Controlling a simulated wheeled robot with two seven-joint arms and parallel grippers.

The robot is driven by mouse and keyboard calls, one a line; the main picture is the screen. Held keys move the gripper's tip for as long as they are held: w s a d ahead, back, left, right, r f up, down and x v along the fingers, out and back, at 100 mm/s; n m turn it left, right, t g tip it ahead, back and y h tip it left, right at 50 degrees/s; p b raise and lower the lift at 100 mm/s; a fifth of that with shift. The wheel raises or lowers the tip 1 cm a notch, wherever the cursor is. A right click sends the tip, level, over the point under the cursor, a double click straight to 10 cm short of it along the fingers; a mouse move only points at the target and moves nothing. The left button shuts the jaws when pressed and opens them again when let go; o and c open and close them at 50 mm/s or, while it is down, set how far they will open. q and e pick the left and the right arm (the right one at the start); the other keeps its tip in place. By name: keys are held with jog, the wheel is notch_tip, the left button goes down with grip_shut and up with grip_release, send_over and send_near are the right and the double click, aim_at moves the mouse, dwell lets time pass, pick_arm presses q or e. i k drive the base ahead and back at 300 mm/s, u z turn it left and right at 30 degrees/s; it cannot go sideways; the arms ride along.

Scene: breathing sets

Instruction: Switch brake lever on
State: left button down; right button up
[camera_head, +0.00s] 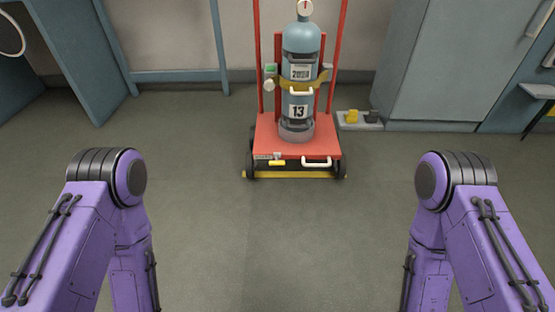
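A red cart (265,132) stands on the floor ahead, carrying a blue-grey gas cylinder (302,45) marked 13 and held by a yellow strap. On the front of its base is a small yellow lever (277,162), left of a white handle (317,163). A yellow bar (295,175) runs low across the front, near the wheels. Which of the yellow parts is the brake lever, and its setting, I cannot tell for sure. My two purple arms show at the lower left and lower right, well apart from the cart. Neither gripper is in view.
Grey floor (290,240) between my arms and the cart is clear. A small grey tray (345,125) with a yellow item (352,116) sits right of the cart. A grey cabinet (440,60) stands behind at the right, and a blue-grey frame (180,76) at the left.

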aim_at(277, 163)
jog(key=u, duration=0.05)
jog(key=i, duration=1.25)
jog(key=z, duration=0.55)
